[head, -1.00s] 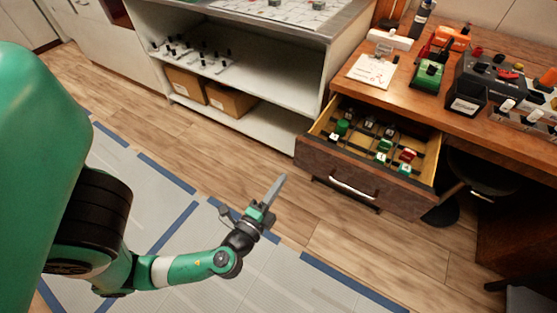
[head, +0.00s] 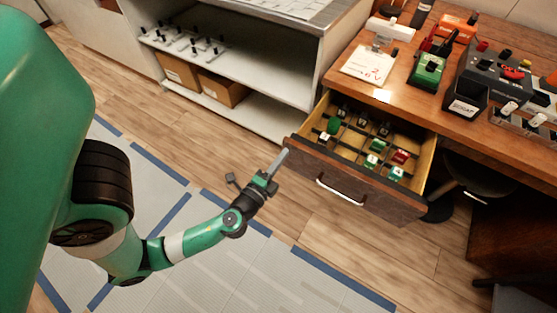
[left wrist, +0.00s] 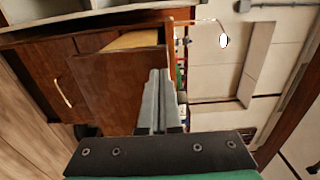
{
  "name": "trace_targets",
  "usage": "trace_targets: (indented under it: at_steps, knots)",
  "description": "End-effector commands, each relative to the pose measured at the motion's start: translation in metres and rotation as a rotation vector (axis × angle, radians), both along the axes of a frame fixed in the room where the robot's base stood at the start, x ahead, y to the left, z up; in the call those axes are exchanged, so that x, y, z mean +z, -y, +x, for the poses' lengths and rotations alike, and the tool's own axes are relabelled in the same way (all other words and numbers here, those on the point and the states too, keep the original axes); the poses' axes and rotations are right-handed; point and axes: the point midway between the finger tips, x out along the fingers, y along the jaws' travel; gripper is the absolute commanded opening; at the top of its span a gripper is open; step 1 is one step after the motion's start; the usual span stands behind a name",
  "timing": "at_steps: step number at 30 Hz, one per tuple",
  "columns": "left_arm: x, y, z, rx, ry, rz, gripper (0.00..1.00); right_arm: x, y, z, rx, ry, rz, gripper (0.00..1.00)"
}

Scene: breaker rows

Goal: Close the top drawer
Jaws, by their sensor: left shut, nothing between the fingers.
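The open top drawer (head: 345,184) has a dark brown front and a pale bar handle (head: 340,190). It is pulled out from the wooden desk, with several green, red and dark breaker parts inside. My left gripper (head: 284,155) is shut and empty, its fingers pointing up beside the left front corner of the drawer. I cannot tell whether they touch it. In the left wrist view, the shut fingers (left wrist: 158,85) overlap the edge of a brown panel (left wrist: 110,88), with pale yellow wood (left wrist: 135,40) above. My right gripper is not in view.
The desk top (head: 385,95) holds a white card, a green device (head: 427,70) and dark boxes. A white shelf unit (head: 270,75) with cardboard boxes (head: 222,88) stands left of the desk. A dark stool (head: 480,180) is right of the drawer. Floor in front is clear.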

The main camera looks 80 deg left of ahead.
Motion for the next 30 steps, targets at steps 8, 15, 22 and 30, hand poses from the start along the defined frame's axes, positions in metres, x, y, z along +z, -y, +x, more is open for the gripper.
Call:
trace_targets:
  at_steps: [8, 15, 22, 30]
  knots:
    - [0.0, -0.006, 0.003, 0.003, 0.0, 0.0, 0.0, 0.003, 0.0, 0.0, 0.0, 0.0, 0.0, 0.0]
    - [0.0, -0.006, 0.003, 0.002, 0.0, 0.0, 0.0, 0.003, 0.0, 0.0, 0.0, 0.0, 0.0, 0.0]
    - [0.001, -0.013, 0.009, 0.005, 0.002, -0.001, 0.0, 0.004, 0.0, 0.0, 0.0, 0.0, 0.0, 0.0]
    - [0.002, -0.046, 0.037, 0.007, 0.003, 0.001, 0.0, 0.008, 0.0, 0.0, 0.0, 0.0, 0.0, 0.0]
